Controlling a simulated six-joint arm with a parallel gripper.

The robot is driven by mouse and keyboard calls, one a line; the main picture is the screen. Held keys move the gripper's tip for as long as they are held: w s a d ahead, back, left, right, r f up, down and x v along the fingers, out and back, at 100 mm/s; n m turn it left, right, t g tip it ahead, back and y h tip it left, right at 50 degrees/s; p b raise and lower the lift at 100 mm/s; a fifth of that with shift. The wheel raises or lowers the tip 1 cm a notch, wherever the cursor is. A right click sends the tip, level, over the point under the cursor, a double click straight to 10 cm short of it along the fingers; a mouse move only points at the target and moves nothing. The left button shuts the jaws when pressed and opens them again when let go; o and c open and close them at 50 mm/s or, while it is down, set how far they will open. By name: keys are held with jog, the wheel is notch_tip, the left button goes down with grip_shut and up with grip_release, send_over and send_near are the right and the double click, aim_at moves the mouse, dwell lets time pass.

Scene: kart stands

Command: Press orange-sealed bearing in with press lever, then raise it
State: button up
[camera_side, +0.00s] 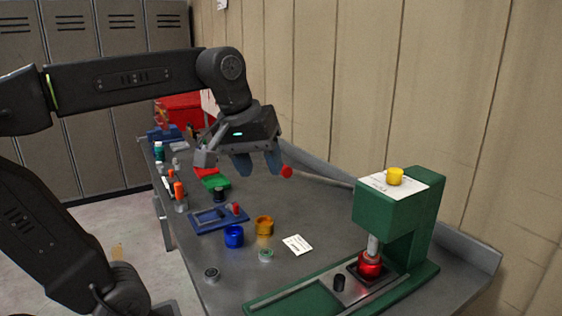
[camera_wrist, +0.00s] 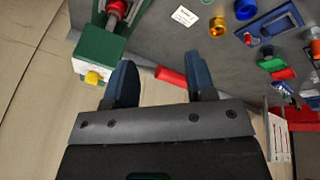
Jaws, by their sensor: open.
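The green press (camera_side: 402,207) stands at the right of the bench. Its ram comes down to a red housing (camera_side: 370,266) on the press bed; the wrist view also shows this housing (camera_wrist: 118,8). I cannot make out the orange-sealed bearing. The press lever is a grey bar with a red grip (camera_side: 287,171), reaching out from the press toward my gripper. My gripper (camera_side: 259,166) is open and empty above the bench, beside the grip. In the wrist view, the red grip (camera_wrist: 172,76) lies between my fingertips (camera_wrist: 162,72), apparently beyond them; contact cannot be told.
A yellow cylinder (camera_side: 395,176) sits on top of the press. A blue cup (camera_side: 234,237), an amber cup (camera_side: 264,225), a green-ringed bearing (camera_side: 266,255), a dark-centred bearing (camera_side: 211,273) and a white card (camera_side: 297,244) lie on the bench. The wall runs close behind.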

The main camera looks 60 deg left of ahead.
jog(key=w+a+r+n+g, duration=0.2)
jog(key=w+a+r+n, duration=0.4)
jog(key=r+n, duration=0.4)
jog(key=f, duration=0.4)
jog(key=w+a+f, duration=0.1)
jog(key=f, duration=0.8)
jog(key=shift+w+a+f, duration=0.2)
jog(key=shift+w+f, duration=0.05)
grip_shut()
